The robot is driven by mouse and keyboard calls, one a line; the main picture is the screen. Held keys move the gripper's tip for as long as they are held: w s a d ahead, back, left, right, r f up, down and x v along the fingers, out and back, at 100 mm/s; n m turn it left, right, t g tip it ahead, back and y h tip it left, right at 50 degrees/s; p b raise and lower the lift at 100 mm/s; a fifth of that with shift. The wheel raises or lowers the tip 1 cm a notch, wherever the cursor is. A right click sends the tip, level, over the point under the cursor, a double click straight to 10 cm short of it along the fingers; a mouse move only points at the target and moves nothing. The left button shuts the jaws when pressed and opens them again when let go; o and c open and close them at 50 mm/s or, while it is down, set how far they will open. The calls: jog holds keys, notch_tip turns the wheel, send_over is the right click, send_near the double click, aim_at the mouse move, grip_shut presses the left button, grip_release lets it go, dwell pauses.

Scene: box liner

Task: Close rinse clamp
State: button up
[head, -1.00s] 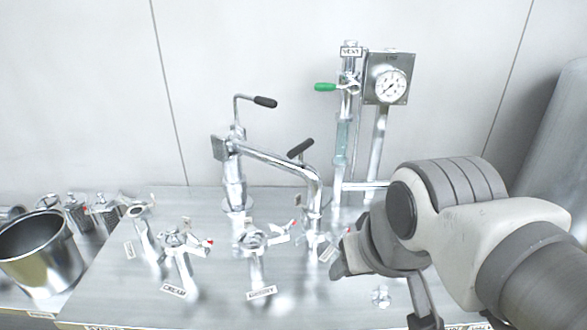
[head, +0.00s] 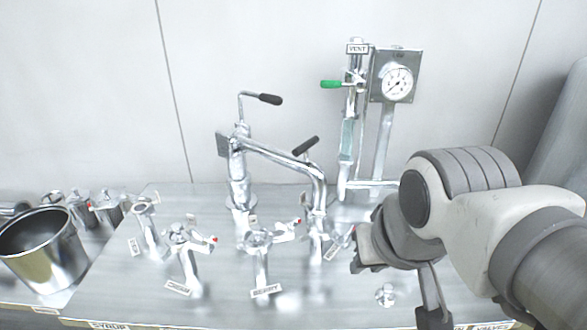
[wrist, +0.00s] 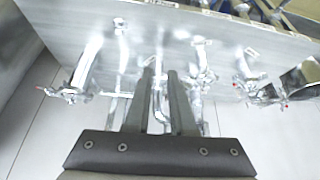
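Several chrome clamps with tags stand on the steel bench. The left ones include a clamp tagged CREAM (head: 185,255) and another tagged BERRY (head: 259,255), each beside a red-tipped lever. To their right, a chrome fitting (head: 316,240) stands next to my wrist with a tilted tag (head: 340,243) too small to read. I cannot tell which clamp is the rinse clamp. My gripper (wrist: 161,75) shows in the wrist view with two dark fingers apart and nothing gripped between them. Chrome piping lies beyond the gap.
A bent pipe with black handles (head: 270,99) rises behind the clamps. A gauge (head: 397,84) and a green-handled vent valve (head: 331,84) stand at the back right. A steel pot (head: 40,250) is at the left. The wall is close behind.

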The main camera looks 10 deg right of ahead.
jog(key=w+m, duration=0.1)
jog(key=w, duration=0.1)
jog(key=w+a+m+g+h+b, duration=0.1)
jog(key=w+m, duration=0.1)
jog(key=w, duration=0.1)
jog(key=w+a+f+m, duration=0.1)
jog(key=w, duration=0.1)
jog(key=shift+w+f+m+g+b, duration=0.1)
jog(key=shift+w+m+g+b, duration=0.15)
jog(key=shift+m+g+b, duration=0.15)
grip_shut()
jog(key=m+g+h+b, duration=0.1)
jog(key=m+h+b, duration=0.1)
jog(key=m, duration=0.3)
send_near(327, 236)
jog(key=s+a+r, duration=0.3)
jog(key=s+a, duration=0.1)
jog(key=w+d+f+m, duration=0.1)
jog(key=w+d+f, duration=0.3)
jog(key=f, duration=0.5)
jog(key=shift+w+d+f+h, duration=0.2)
jog(key=shift+d+h, duration=0.1)
jog(key=shift+d, duration=0.5)
